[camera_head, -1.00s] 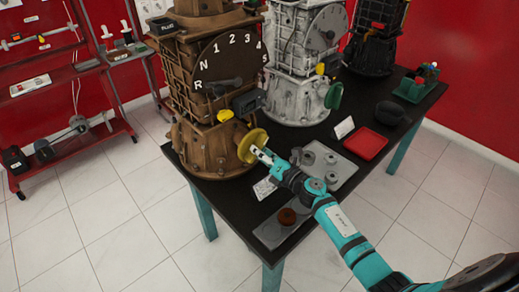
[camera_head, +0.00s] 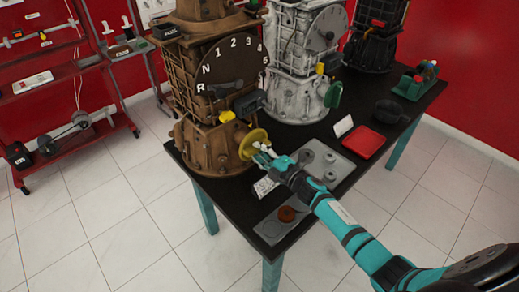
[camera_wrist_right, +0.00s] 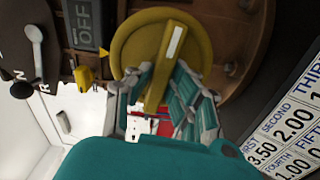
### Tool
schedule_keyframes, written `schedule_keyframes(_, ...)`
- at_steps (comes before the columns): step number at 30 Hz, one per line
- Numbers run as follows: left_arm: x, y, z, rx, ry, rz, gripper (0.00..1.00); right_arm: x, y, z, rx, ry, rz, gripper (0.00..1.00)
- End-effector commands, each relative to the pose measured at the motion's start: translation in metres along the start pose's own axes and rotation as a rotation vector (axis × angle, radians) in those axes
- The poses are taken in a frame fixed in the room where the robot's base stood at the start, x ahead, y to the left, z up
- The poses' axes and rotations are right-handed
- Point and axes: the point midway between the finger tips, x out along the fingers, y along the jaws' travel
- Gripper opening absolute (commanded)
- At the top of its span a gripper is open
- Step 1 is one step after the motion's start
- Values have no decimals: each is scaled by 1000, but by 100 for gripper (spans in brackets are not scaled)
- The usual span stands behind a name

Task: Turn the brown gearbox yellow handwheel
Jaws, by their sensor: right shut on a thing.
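The brown gearbox (camera_head: 212,150) stands upright on the dark table, with a dial marked N, R and numbers on its front. Its yellow handwheel (camera_head: 249,143) sticks out low on the right side; it fills the upper middle of the right wrist view (camera_wrist_right: 187,25), with a raised bar across its face and a white stripe on the bar. My right gripper (camera_head: 262,152) is at the handwheel's face. In the right wrist view its fingers (camera_wrist_right: 155,92) are shut on the bar of the handwheel, one on each side. My left gripper is not in view.
A white gearbox (camera_head: 296,95) with a green handwheel (camera_head: 333,94) and a black gearbox (camera_head: 376,40) stand behind. A red tray (camera_head: 364,145), a grey plate with round parts (camera_head: 322,165) and a ratio card (camera_wrist_right: 285,140) lie near my right arm.

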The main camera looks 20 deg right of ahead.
Motion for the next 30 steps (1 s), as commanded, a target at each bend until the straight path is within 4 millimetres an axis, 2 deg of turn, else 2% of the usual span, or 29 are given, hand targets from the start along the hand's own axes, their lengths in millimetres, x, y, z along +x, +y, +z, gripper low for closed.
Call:
schedule_keyframes(9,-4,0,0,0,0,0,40,0,0,1,104,-2,-2,0)
schedule_keyframes(24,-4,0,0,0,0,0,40,0,-1,1,119,-2,-2,0)
schedule_keyframes(25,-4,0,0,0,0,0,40,0,0,1,119,-2,-2,21)
schedule_keyframes(30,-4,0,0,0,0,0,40,0,0,1,118,-1,-2,40)
